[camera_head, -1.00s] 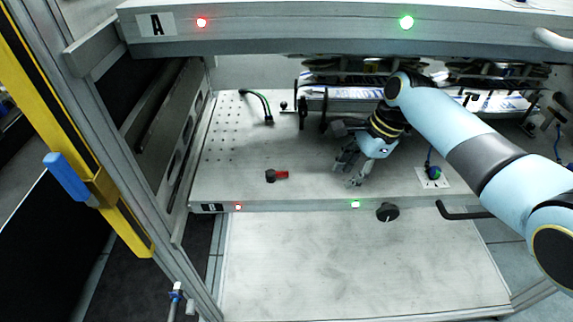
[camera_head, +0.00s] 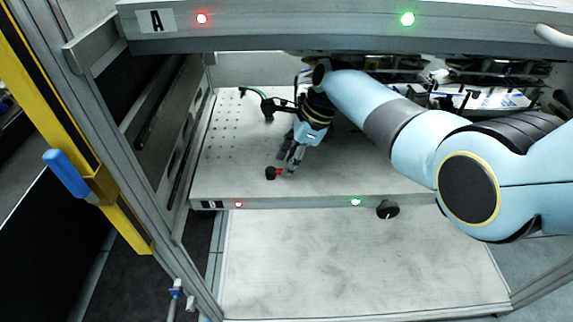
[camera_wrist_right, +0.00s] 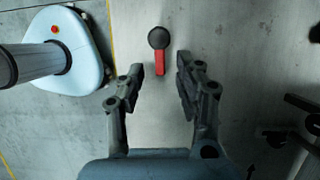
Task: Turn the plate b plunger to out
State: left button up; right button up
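Plate B (camera_head: 230,180) is the lower pale plate, with a B label and two small lights on its front edge. A black round knob with a red lever (camera_head: 271,173) sits on it near the front left; it also shows in the right wrist view (camera_wrist_right: 158,39), its red lever pointing toward my gripper. My right gripper (camera_head: 287,162) is just beside the red lever in the head view. In the right wrist view my right gripper (camera_wrist_right: 156,70) is open, its fingers on either side of the lever's end, with gaps visible. My left gripper is not in view.
Plate A (camera_head: 300,22) hangs above, limiting height. The plate's left part, with small holes, is mostly clear.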

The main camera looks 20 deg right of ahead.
jog(key=shift+x, duration=0.8)
grip_shut()
